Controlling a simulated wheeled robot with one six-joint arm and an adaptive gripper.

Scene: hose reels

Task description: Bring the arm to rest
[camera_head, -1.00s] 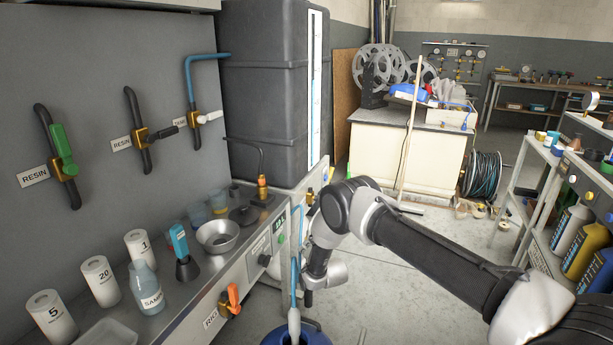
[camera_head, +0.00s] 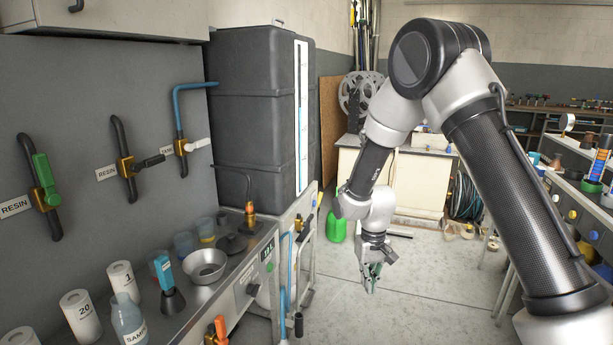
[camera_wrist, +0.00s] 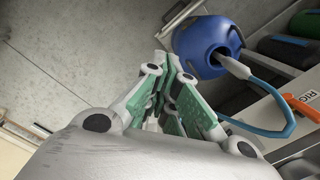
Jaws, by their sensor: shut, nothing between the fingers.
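My gripper (camera_head: 372,283) hangs at the end of my folded arm, in the open floor space right of the counter. In the wrist view its green-padded fingers (camera_wrist: 171,62) are together with nothing between them. The gripper points downward over the floor and touches nothing that I can see. A blue container (camera_wrist: 206,47) with a hose nozzle in its opening is near the fingertips in the wrist picture, apart from them.
The counter (camera_head: 205,300) holds numbered white cups, a sample bottle and a metal bowl (camera_head: 205,264). Wall valves are at left. A green canister (camera_head: 337,226) stands behind my gripper. A shelf with bottles is at right. The grey floor (camera_head: 420,275) between is clear.

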